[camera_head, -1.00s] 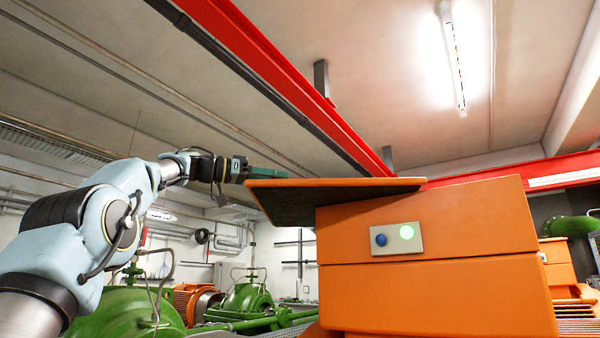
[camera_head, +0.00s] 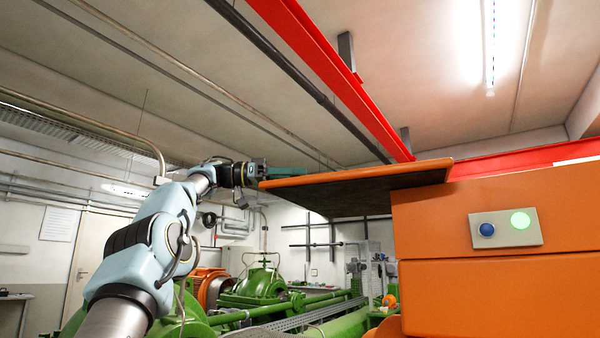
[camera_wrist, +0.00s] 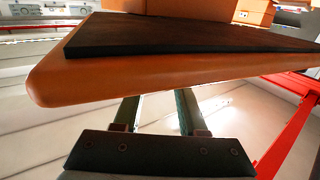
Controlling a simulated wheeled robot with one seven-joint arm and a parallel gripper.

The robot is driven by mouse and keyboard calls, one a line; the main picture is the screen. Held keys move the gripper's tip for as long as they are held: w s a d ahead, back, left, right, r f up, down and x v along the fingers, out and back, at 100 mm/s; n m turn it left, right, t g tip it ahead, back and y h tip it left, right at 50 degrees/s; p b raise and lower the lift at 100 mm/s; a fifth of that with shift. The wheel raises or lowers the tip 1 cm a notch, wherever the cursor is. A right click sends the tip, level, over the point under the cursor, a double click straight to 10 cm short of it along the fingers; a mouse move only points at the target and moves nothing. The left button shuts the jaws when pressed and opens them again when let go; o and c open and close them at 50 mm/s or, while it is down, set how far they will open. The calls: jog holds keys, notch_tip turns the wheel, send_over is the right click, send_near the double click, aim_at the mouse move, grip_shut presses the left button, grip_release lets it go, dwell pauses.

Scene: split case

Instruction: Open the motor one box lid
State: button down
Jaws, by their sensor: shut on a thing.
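The motor one box (camera_head: 500,290) is orange and stands at the right in the head view. A blue button and a lit green button sit on its front plate (camera_head: 505,229). Its orange lid (camera_head: 375,176), with a dark underside, juts out to the left of the box, open and slightly tilted. My gripper (camera_head: 292,171) is at the lid's left end, with its green fingers partly behind the lid's edge. In the wrist view, the lid (camera_wrist: 160,78) crosses in front of the fingertips and hides them. My gripper is shut on the lid.
Green pumps and pipes (camera_head: 262,290) stand below and behind the lid. A red overhead beam (camera_head: 340,70) runs along the ceiling. Open air lies around my arm at the left. A door (camera_head: 88,265) shows in the far left wall.

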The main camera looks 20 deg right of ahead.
jog(key=shift+w+f, duration=0.1)
dwell(0.3)
jog(key=shift+c, duration=2.3)
grip_release()
jog(key=shift+d, duration=0.1)
jog(key=p+v, duration=0.2)
jog(key=v, duration=0.9)
jog(key=shift+p, duration=0.35)
